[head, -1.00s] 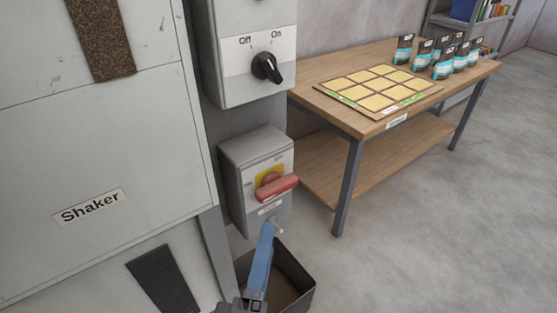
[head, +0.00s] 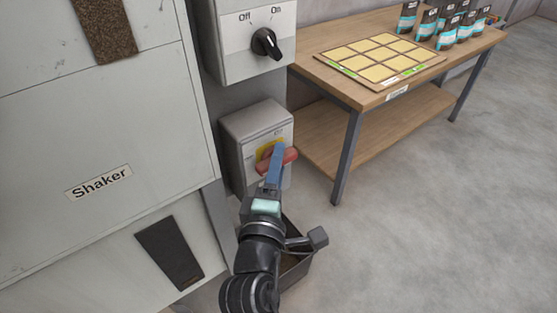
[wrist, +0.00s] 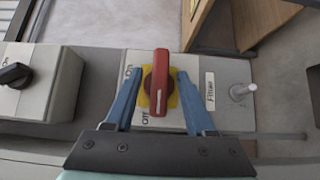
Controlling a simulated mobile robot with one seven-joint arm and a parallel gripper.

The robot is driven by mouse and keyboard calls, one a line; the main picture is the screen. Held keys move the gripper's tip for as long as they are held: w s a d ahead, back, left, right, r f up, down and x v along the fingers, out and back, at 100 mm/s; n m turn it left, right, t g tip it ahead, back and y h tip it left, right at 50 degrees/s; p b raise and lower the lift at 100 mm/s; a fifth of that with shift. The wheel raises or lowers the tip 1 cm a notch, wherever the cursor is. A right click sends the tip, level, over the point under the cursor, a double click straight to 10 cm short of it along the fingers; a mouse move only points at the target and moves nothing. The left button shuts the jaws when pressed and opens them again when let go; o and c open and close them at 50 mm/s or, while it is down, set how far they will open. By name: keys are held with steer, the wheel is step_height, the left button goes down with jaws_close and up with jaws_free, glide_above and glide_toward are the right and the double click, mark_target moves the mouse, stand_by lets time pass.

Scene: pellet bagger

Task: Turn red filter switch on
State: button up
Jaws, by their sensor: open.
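The red filter switch (head: 284,160) is a red rotary handle on a yellow plate on the front of a grey box (head: 254,118). In the wrist view the red handle (wrist: 159,83) stands between the two blue fingers, with "On" and "Off" marked on its left side and a "Filter" label on its right. My gripper (wrist: 160,92) is open, with a gap on each side of the handle. In the head view my gripper (head: 277,152) reaches up to the switch and partly covers it.
A grey box with a black Off/On knob (head: 267,43) is above the filter box. The shaker cabinet (head: 120,130) is at left. A wooden table (head: 340,100) with a tray and several pouches is at right. A dark bin (head: 296,272) stands below.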

steer(key=shift+w, duration=0.3)
jaws_close()
